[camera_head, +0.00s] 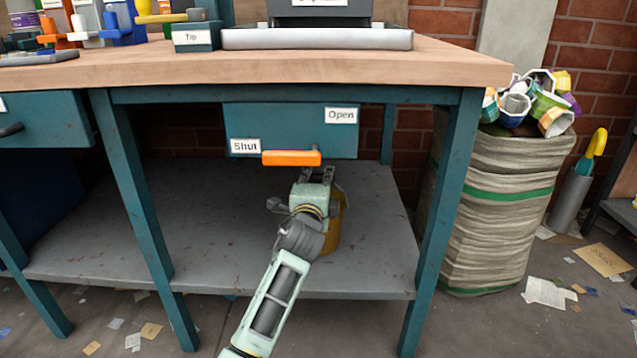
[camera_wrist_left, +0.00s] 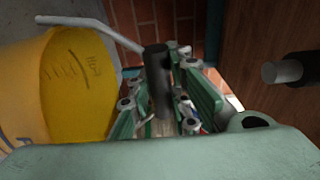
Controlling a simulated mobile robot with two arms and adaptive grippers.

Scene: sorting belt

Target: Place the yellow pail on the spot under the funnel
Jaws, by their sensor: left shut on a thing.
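The yellow pail (camera_head: 335,228) is behind my left gripper (camera_head: 318,174) in the head view, over the lower shelf and mostly hidden by the gripper and wrist. In the left wrist view the pail (camera_wrist_left: 75,85) is at the left, its open mouth facing the camera. My left gripper (camera_wrist_left: 165,115) is shut on the dark grip of the pail's wire handle (camera_wrist_left: 158,80). I cannot tell whether the pail touches the shelf. The funnel and the spot under it cannot be made out. My right gripper is not in view.
A teal box (camera_head: 285,120) labelled Shut and Open, with an orange handle (camera_head: 291,157), hangs under the tabletop just above my gripper. Table legs (camera_head: 440,215) flank the lower shelf (camera_head: 210,225), which is clear at the left. A full sack (camera_head: 500,210) stands at the right.

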